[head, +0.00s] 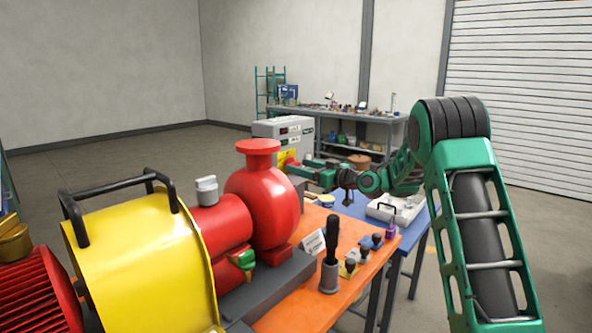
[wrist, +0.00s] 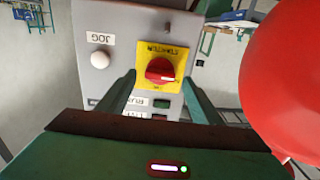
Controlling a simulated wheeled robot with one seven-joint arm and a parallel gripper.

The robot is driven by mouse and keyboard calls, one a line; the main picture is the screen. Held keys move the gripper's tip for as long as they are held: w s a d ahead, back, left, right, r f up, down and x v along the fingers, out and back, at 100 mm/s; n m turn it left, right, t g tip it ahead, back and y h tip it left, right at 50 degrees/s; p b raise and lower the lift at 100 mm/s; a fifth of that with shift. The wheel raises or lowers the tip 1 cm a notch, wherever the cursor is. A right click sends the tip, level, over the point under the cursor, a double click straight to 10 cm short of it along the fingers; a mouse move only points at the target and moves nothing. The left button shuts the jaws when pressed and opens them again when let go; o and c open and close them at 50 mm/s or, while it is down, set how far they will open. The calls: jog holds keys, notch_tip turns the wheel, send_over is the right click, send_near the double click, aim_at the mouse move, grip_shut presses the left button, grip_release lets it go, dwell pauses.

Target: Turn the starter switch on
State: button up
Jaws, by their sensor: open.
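The starter switch is a red rotary knob (wrist: 160,69) on a yellow plate (wrist: 176,48), on the front of a grey control box (wrist: 108,20). The knob's pale mark points to the right in the wrist view, where the lettering appears upside down. My gripper (wrist: 159,76) is open, with one green finger on each side of the knob in that view. I cannot tell whether the fingers touch it. In the head view the grey box (head: 270,127) stands behind the pump, and my gripper (head: 291,167) reaches its yellow plate, partly covering the switch.
The red pump (head: 262,200) stands close beside my gripper; it fills the wrist view's right side (wrist: 288,75). A white JOG button (wrist: 98,61) sits beside the switch. An orange bench (head: 290,312) holds a black-handled tool (head: 332,245). A blue table (head: 355,207) carries a pale case (head: 396,212).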

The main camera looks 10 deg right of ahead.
jog(key=shift+x, duration=0.95)
